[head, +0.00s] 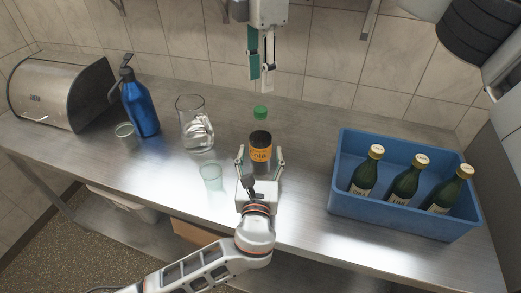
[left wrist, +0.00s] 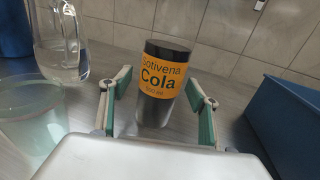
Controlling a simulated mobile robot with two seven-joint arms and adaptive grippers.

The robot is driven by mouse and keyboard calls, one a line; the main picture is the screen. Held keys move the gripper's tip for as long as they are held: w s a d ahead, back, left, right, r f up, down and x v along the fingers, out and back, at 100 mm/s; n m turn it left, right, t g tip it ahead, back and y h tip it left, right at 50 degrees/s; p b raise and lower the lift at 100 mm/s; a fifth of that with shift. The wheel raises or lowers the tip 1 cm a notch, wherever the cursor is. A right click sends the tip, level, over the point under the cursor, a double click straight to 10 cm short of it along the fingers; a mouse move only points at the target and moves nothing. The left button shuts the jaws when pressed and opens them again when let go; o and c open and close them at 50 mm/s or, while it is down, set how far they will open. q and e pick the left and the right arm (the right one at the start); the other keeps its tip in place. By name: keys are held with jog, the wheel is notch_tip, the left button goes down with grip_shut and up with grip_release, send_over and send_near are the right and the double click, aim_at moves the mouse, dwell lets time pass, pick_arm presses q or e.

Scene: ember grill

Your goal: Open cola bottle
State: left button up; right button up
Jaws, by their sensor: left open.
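The cola bottle (head: 260,141) has a dark body and an orange label, and stands upright on the steel counter. It also shows in the left wrist view (left wrist: 161,72). A green cap (head: 260,113) shows just above its dark body in the head view; how it sits on the bottle is unclear. My left gripper (head: 260,156) is open, with one finger on each side of the bottle's lower part; its fingers also show in the left wrist view (left wrist: 159,85). My right gripper (head: 261,82) points down above and behind the cap, apart from it; its finger gap is unclear.
A blue crate (head: 400,213) with green bottles (head: 404,184) stands to the right. A glass jug (head: 190,115), a clear cup (head: 211,176), another glass (head: 125,134), a blue flask (head: 141,108) and a bread box (head: 65,92) stand left. A tiled wall closes the back.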

aim_at(260, 109)
pick_arm(q)
jog(key=shift+w, duration=0.65)
grip_shut()
pick_arm(e)
jog(key=m, duration=0.6)
jog(key=shift+m, duration=0.4)
jog(key=m, duration=0.6)
jog(key=shift+m, duration=0.3)
jog(key=shift+f, duration=4)
grip_shut()
